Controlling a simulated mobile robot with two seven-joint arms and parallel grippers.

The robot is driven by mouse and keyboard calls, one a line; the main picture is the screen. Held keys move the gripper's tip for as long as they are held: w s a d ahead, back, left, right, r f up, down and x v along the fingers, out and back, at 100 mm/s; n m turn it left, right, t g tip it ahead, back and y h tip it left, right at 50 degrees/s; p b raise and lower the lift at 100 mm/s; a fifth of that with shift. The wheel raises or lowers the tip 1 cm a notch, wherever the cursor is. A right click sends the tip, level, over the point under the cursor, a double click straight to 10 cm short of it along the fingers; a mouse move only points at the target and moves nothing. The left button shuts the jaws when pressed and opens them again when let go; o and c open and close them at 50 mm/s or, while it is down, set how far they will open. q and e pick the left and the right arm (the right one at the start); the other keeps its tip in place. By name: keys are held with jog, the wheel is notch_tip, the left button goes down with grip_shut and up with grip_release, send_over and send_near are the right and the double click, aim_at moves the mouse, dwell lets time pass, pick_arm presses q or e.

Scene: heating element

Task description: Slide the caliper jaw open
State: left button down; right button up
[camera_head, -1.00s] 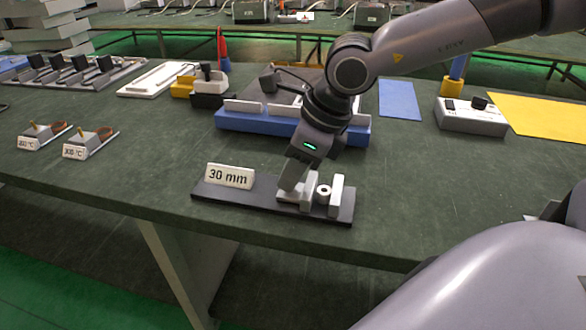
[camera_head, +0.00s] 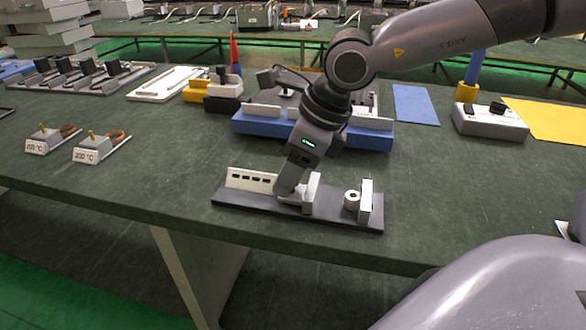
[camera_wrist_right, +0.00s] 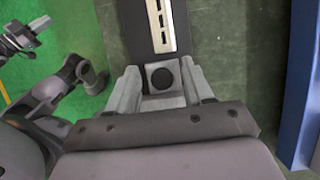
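The caliper stands on a dark base plate (camera_head: 235,196) near the table's front edge. Its pale sliding jaw (camera_head: 312,192) stands well apart from a small white cylinder (camera_head: 351,200), which sits beside the upright end jaw (camera_head: 366,202). My right gripper (camera_head: 288,192) is down at the sliding jaw. In the right wrist view its fingers (camera_wrist_right: 164,88) flank the jaw's grey block with a black round spot (camera_wrist_right: 161,77) and look closed on it. A part that looks like my left gripper (camera_wrist_right: 28,32) shows at the upper left there, its opening unclear.
A white plate with several dark marks (camera_head: 250,180) stands on the base's left half. A blue fixture (camera_head: 265,123) lies behind my right arm. Two small temperature-labelled units (camera_head: 97,150) are at the left. The table right of the caliper is clear.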

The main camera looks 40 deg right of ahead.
aim_at(309, 186)
jog(key=shift+d, duration=0.1)
jog(key=shift+p+v, duration=0.4)
jog(key=shift+v, duration=3.2)
jog(key=shift+s, duration=0.1)
